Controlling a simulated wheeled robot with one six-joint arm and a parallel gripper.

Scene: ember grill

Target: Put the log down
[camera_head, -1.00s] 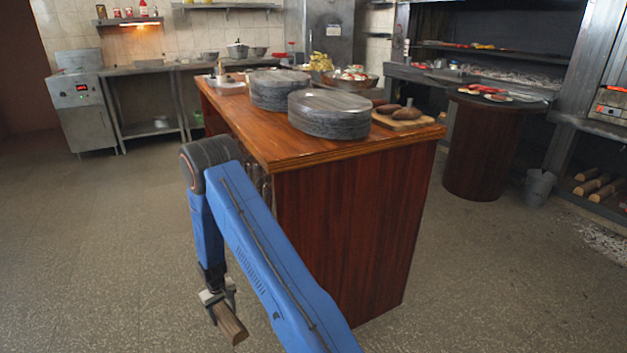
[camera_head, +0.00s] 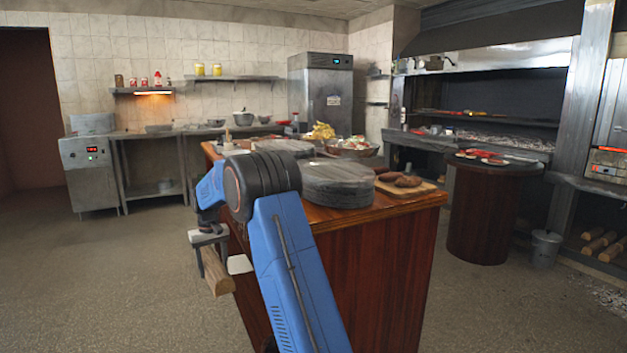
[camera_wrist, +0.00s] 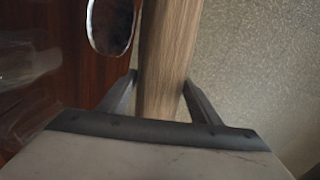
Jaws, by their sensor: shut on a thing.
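A light brown wooden log (camera_head: 217,272) is held by my gripper (camera_head: 212,250) at the left side of the wooden counter in the head view. In the wrist view the log (camera_wrist: 168,50) runs up from between the two dark fingers of my gripper (camera_wrist: 160,98), which are shut on it. The log hangs in the air over the floor, beside the counter. Its far end is cut off by the top of the wrist view.
The wooden counter (camera_head: 370,285) stands right beside my arm, with stacked grey slabs (camera_head: 337,186) and a board (camera_head: 405,190) on top. Several logs (camera_head: 600,243) lie in a low bay at far right, near a bucket (camera_head: 545,248). The floor at left (camera_head: 90,280) is clear.

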